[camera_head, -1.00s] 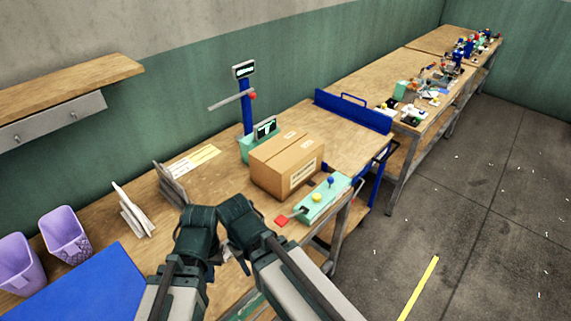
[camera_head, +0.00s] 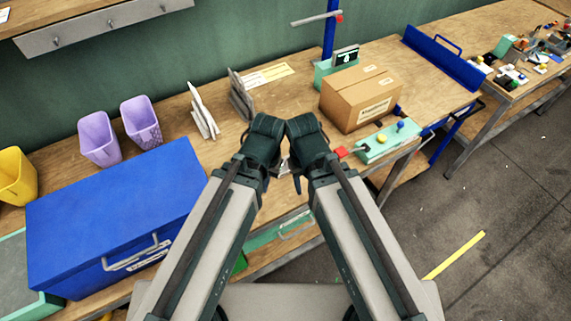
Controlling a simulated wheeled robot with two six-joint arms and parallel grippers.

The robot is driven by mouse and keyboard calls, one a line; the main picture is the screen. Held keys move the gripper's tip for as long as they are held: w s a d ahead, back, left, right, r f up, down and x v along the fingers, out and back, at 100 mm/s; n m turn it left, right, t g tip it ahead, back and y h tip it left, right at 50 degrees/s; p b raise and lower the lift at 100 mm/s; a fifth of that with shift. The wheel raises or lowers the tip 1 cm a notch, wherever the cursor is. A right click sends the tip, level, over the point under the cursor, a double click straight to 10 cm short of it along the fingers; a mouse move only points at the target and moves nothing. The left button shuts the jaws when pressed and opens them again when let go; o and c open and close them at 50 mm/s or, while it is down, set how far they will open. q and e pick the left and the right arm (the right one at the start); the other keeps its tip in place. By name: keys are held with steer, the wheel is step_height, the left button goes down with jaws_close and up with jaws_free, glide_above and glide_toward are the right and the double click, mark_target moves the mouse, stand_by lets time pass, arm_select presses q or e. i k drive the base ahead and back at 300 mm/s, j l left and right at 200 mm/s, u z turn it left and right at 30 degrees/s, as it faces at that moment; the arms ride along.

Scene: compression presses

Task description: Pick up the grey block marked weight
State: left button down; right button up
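I cannot make out a grey block marked weight in the head view. My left gripper (camera_head: 283,166) and my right gripper (camera_head: 296,178) are close together over the front edge of the wooden workbench (camera_head: 225,145). Their fingers are mostly hidden behind my own wrists, so I cannot tell whether they are open or shut. No held object shows.
A blue box (camera_head: 110,205) with a handle stands at the left, beside two purple bins (camera_head: 98,138) and a yellow bin (camera_head: 14,176). A cardboard box (camera_head: 360,98) and a green control panel (camera_head: 389,141) stand at the right. Bare bench lies behind my grippers.

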mark_target(284, 170)
steer(key=k, duration=0.5)
steer(key=i+l, duration=0.25)
steer(key=l, duration=0.2)
steer(key=i+l, duration=0.25)
steer(key=l, duration=0.2)
steer(key=i+l+u, duration=0.1)
steer(key=l, duration=0.2)
steer(key=i+l+u, duration=0.1)
steer(key=l, duration=0.25)
steer(key=i+u, duration=0.1)
steer(key=u, duration=1.2)
